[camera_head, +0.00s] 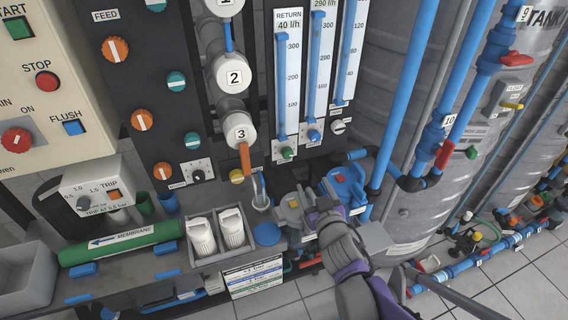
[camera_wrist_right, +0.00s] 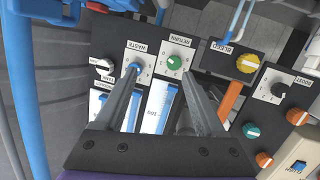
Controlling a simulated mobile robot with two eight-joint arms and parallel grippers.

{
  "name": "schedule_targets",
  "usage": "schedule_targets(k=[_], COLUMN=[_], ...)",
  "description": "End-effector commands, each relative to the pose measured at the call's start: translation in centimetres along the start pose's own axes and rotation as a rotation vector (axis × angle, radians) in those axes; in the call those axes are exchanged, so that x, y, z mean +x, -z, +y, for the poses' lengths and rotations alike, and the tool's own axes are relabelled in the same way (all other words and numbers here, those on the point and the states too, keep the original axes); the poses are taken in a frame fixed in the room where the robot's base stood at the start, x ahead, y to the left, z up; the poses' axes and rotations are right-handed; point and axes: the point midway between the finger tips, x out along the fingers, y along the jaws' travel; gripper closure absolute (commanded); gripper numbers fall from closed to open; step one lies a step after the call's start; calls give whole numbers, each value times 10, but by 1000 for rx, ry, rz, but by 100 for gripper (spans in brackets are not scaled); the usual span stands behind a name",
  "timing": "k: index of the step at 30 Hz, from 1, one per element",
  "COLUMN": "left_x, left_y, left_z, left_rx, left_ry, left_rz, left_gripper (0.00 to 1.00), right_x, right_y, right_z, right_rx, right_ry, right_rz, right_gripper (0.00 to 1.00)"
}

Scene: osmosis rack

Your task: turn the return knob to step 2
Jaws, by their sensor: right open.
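The return knob (camera_head: 287,153) is small and green, below the tall gauge labelled RETURN. The green knob shows between the fingertips, and the left finger overlaps the blue waste knob (camera_wrist_right: 135,68); contact cannot be told. In the head view my right gripper (camera_head: 305,199) is below the knobs. My left gripper is not in view.
A yellow bleed knob (camera_wrist_right: 247,63) and a black-and-white boost knob (camera_wrist_right: 279,89) are right of the return knob in the wrist view. An orange pipe (camera_head: 245,158) hangs left of it in the head view. A blue-topped unit (camera_head: 345,181) stands close by the gripper.

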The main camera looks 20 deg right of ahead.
Motion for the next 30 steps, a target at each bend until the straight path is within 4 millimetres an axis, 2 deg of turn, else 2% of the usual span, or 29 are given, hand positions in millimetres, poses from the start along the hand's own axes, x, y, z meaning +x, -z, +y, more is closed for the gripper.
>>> schedule_targets(k=[1, 3, 7, 11, 24, 30], left_x=[12, 18, 22, 22, 23, 23], left_y=[-6, -10, -12, -12, -12, -12], left_z=[0, 0, 0, 0, 0, 0], left_rx=[0, 0, 0, 0, 0, 0], left_ry=[0, 0, 0, 0, 0, 0], left_rz=[-4, -6, -8, -8, -8, -8], left_gripper=[0, 0, 0, 0, 0, 0], right_x=[13, 21, 28, 37, 112, 130], right_y=[-6, -4, -2, 2, 18, 22], right_z=[-1, -6, -13, -16, -25, -27], right_rx=[-14, -28, -44, -46, -47, -46], right_ry=[21, 59, 108, 121, 119, 119], right_rz=[64, 135, 202, 216, 214, 214], right_gripper=[28, 28, 28, 28, 28, 28])
